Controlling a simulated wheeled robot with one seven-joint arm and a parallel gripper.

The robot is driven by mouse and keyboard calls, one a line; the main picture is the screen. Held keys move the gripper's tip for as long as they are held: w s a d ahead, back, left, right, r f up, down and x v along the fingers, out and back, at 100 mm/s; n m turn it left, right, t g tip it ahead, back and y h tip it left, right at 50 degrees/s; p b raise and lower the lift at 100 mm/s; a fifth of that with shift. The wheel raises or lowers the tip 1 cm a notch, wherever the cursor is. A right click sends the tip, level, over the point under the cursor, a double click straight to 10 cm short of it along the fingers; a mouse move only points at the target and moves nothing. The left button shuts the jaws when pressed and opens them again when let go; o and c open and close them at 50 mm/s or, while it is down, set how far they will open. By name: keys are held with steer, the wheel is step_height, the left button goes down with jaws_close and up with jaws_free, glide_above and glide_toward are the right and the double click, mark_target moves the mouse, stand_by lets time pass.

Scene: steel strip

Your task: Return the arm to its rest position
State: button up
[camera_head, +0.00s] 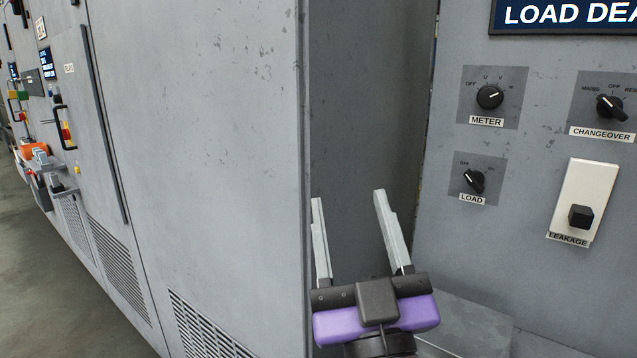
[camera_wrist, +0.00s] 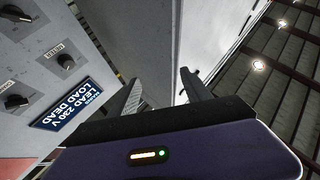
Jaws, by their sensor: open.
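My gripper (camera_head: 348,205) stands upright at the lower middle of the head view, with its two pale fingers apart and nothing between them. It is in front of the recess between the left cabinet's side and the right-hand panel. In the wrist view my gripper (camera_wrist: 160,88) shows two dark fingers spread apart and empty. Beyond them are grey cabinet faces and the ceiling. Most of my arm below the gripper is out of view.
A tall grey cabinet (camera_head: 205,130) fills the left and middle. The right panel (camera_head: 540,130) carries a METER knob (camera_head: 489,97), a CHANGEOVER knob (camera_head: 611,107), a LOAD knob (camera_head: 474,181) and a LEAKAGE button (camera_head: 580,217). A display sign (camera_wrist: 66,102) shows in the wrist view. Floor (camera_head: 40,270) is clear at left.

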steer(key=s+d+f+n+g+y, duration=0.1)
steer(key=s+d+f+g, duration=0.15)
steer(key=s+f, duration=0.55)
steer(key=s+d+f+n+g+y, duration=0.1)
steer(key=s+d+f, duration=0.3)
steer(key=f, duration=0.8)
steer(key=s+d+f+m+g+h, duration=0.1)
steer(key=s+d+f+g+h, duration=0.1)
steer(key=s, duration=0.5)
steer(key=s+d+f+m+g+h, duration=0.2)
steer(key=s+d+f, duration=0.2)
steer(key=s+f, duration=0.3)
steer(key=s+d+f+m+g+h, duration=0.1)
steer(key=s+d+f+m+g, duration=0.1)
steer(key=s+f, duration=0.3)
steer(key=s+d, duration=0.1)
steer(key=s, duration=0.2)
steer(key=shift+s+d+h+p, duration=0.3)
steer(key=shift+d+h+p, duration=0.05)
steer(key=shift+h+p, duration=0.05)
